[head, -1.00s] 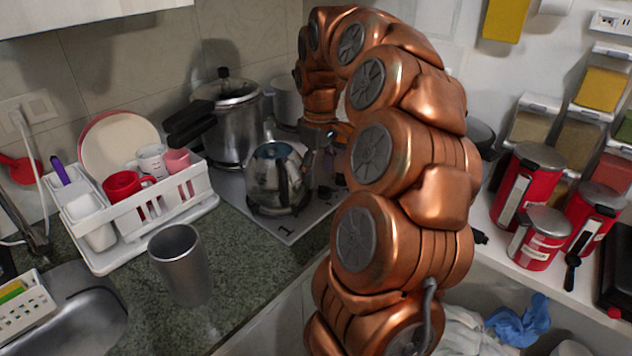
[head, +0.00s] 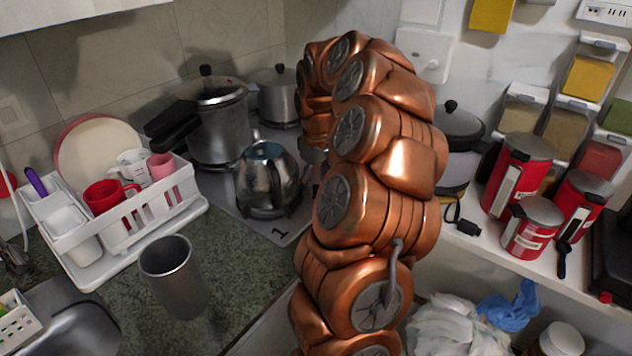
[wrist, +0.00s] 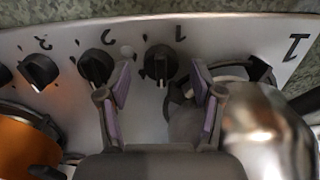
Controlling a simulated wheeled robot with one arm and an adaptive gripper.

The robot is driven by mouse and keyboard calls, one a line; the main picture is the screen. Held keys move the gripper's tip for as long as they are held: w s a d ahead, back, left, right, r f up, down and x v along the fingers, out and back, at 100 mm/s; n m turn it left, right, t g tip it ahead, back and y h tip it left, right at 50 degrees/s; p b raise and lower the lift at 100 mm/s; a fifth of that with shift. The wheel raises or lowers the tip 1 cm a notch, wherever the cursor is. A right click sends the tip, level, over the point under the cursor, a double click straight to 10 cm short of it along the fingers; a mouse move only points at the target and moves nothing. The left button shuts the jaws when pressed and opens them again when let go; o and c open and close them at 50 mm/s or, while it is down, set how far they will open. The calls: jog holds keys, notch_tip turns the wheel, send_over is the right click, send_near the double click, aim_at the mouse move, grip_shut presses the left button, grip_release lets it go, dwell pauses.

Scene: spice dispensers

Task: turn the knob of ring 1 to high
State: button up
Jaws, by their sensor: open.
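In the wrist view, the knob of ring 1 (wrist: 160,65) is black, on the grey cooktop panel, with a printed "1" beside it. My gripper (wrist: 159,82) is open, with its purple-padded fingers to the left and right of this knob and visible gaps between. I cannot tell how close the fingertips are in depth. A large "1" on the cooktop (head: 281,232) marks the ring under the metal kettle (head: 267,180).
A second knob (wrist: 97,67) lies close to my left finger, and a third knob (wrist: 38,70) is farther left. The shiny kettle (wrist: 262,130) is close to my right finger. An orange pot (wrist: 22,140) is at the lower left.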

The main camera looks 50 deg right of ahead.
jog(key=shift+f, duration=0.4)
jog(key=c, duration=1.2)
